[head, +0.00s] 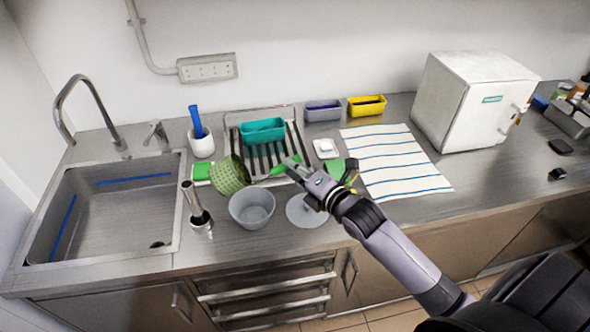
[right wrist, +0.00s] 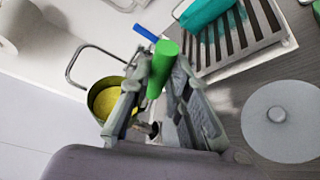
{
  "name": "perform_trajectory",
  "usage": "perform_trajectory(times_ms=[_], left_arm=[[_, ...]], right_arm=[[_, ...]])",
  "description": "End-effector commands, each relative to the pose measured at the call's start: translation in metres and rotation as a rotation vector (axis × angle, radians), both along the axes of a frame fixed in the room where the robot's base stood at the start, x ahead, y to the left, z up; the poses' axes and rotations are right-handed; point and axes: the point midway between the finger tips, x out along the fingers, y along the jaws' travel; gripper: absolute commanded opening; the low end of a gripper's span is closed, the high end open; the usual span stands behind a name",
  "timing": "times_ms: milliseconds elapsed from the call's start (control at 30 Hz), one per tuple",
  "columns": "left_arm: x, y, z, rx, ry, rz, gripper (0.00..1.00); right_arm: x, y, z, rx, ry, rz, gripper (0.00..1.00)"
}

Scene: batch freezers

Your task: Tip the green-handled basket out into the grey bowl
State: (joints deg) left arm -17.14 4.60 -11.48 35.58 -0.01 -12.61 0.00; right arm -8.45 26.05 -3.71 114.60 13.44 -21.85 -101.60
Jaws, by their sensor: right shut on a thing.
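The green-handled basket (head: 229,176) is a yellow-green mesh cup, tilted, up and to the left of the grey bowl (head: 252,209) in the head view. My right gripper (head: 292,168) is shut on its green handle (right wrist: 163,66), to the right of the basket. In the right wrist view the basket (right wrist: 106,98) shows yellow contents or a yellow inside; I cannot tell which. The bowl stands upright on the counter, and its visible inside looks empty. It is not clearly seen in the right wrist view. My left gripper is not in view.
A grey lid (head: 306,211) lies right of the bowl. A metal tool (head: 199,214) stands left of it, near the sink (head: 115,210). Behind are a drying rack (head: 284,168) with a teal tray (head: 263,130). A striped towel (head: 393,163) lies right.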

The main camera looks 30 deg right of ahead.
Motion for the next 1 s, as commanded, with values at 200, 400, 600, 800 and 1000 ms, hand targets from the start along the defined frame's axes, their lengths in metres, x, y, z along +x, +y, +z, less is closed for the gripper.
perform_trajectory(times_ms=[200,400,600,800,1000], left_arm=[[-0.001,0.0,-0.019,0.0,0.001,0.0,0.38],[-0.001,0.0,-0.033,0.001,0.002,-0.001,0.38],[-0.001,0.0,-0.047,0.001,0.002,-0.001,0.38],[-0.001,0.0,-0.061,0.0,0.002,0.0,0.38],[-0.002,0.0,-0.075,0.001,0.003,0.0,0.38]], right_arm=[[0.0,0.0,-0.013,0.052,-0.013,0.001,0.0],[0.0,0.0,-0.022,0.096,-0.022,0.0,0.0],[0.0,0.0,-0.032,0.143,-0.031,0.001,0.0],[0.0,0.0,-0.041,0.186,-0.041,0.0,0.0],[0.0,-0.001,-0.05,0.23,-0.048,0.0,0.0]])
